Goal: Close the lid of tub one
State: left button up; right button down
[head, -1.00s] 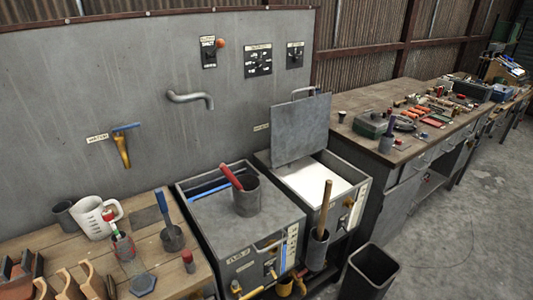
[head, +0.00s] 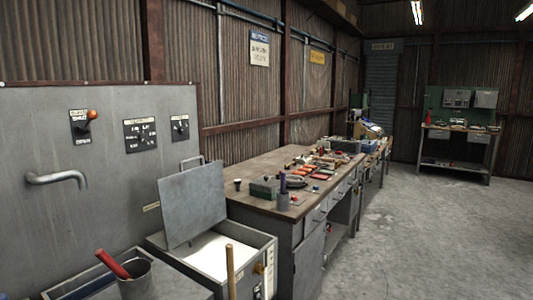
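A grey metal lid (head: 193,204) stands raised and tilted back, with a bar handle on its top edge. It belongs to the open tub (head: 262,246), whose inside shows a white surface. A second tub (head: 88,284) at the bottom left is mostly cut off by the frame. A metal cup (head: 136,281) with a red-handled tool stands on it. I cannot read from here which tub is number one. Neither of my grippers is in view.
A wooden-handled tool (head: 229,270) sticks up in front of the open tub. A pipe spout (head: 57,179) juts from the grey panel (head: 110,215). A cluttered workbench (head: 265,180) stands to the right. The concrete floor (head: 425,235) at right is clear.

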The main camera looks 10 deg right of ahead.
aim_at(192, 202)
jog(key=z, duration=0.75)
jog(key=i, duration=1.35)
jog(key=u, duration=2.65)
